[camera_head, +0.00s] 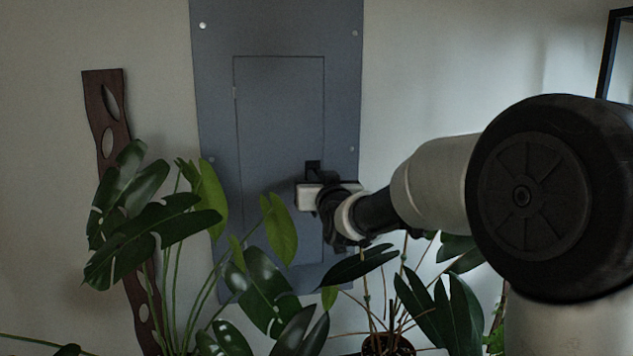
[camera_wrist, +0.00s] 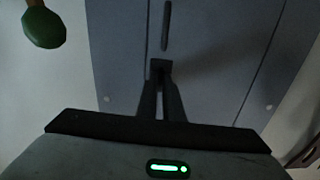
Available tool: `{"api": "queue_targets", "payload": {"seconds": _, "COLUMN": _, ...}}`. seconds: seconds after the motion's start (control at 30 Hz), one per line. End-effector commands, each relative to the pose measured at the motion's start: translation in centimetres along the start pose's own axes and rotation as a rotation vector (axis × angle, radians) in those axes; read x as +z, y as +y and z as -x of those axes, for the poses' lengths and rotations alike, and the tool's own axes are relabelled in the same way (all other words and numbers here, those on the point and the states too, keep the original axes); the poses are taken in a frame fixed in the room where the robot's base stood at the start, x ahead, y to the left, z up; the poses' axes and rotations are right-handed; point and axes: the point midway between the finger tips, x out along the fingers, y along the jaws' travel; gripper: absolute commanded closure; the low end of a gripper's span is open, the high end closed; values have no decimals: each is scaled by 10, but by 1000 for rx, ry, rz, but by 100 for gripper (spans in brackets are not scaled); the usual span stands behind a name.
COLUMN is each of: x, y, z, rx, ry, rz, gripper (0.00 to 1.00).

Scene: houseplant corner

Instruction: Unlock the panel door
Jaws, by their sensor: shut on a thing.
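The grey panel door (camera_head: 275,110) lies flat within a larger grey wall panel (camera_head: 215,110), its seam closed all round as far as I can see. My gripper (camera_head: 313,172) is at the right side of the door, a little below its mid-height. In the wrist view my gripper (camera_wrist: 160,78) has its two dark fingers closing together on a small dark latch (camera_wrist: 160,65) on the panel. The fingers and latch are both dark, so their exact contact is hard to make out. A narrow dark upright strip (camera_wrist: 166,25) shows beyond the latch.
Broad-leaved plants (camera_head: 150,215) stand in front of the panel's lower part, with leaves close below my gripper. A brown pot (camera_head: 388,346) sits at the bottom. A dark wooden board (camera_head: 108,120) with holes leans at left. The upper wall is clear.

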Motion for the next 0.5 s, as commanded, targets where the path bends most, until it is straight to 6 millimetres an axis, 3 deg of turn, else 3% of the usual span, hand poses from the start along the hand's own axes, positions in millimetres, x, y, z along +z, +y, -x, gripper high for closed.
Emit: {"api": "queue_targets", "payload": {"seconds": 0.5, "x": 6, "y": 0, "z": 0, "rx": -1, "ry": 5, "rz": -410, "gripper": 100}}
